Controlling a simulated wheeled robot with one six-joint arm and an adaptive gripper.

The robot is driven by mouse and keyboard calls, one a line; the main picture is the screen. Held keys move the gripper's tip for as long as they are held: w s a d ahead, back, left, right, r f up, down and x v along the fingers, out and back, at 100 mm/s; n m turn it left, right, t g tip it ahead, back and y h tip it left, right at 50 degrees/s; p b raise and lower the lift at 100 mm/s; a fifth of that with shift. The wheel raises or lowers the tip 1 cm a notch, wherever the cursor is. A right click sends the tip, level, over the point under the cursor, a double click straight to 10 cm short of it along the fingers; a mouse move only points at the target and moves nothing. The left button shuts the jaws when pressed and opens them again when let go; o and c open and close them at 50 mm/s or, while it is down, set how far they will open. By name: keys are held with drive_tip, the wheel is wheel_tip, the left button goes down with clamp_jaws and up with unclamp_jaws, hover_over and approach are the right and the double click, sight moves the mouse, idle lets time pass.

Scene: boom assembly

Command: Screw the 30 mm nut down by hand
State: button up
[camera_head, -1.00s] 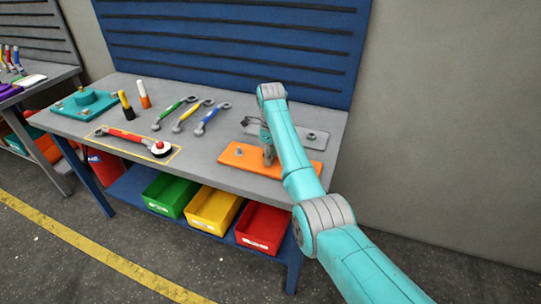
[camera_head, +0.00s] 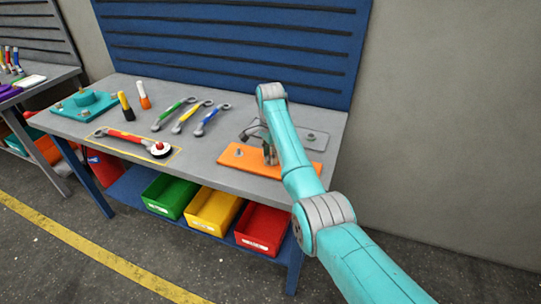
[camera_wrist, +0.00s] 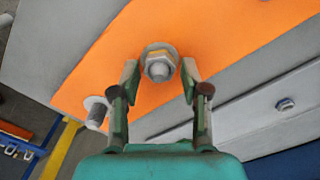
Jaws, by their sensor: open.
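In the wrist view, a hex nut (camera_wrist: 160,55) with a washer-like ring sits around a bolt (camera_wrist: 159,70) on the orange plate (camera_wrist: 215,30). My gripper (camera_wrist: 160,77) is open, with one fingertip on each side of the nut and bolt. A gap shows between the fingertips and the nut. I cannot read the nut's size. A second, thinner bolt (camera_wrist: 96,113) stands at the plate's edge. In the head view, my gripper (camera_head: 269,155) is low over the orange plate (camera_head: 305,170), and my arm hides the nut there.
A grey plate (camera_head: 313,136) with a small bolt (camera_wrist: 285,104) lies behind the orange one. Three wrenches (camera_head: 188,117) lie mid-bench. A red-handled tool (camera_head: 127,137) lies in a yellow outline at the front left. A teal fixture (camera_head: 85,102) stands at the far left.

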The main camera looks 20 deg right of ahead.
drive_tip(key=n, duration=0.7)
drive_tip(key=shift+w+a+n, duration=0.1)
drive_tip(key=shift+w+n, duration=0.05)
drive_tip(key=shift+n, duration=0.25)
clamp_jaws()
drive_tip(key=m, duration=0.6)
drive_tip(key=m, duration=0.6)
drive_tip(key=shift+s, duration=0.25)
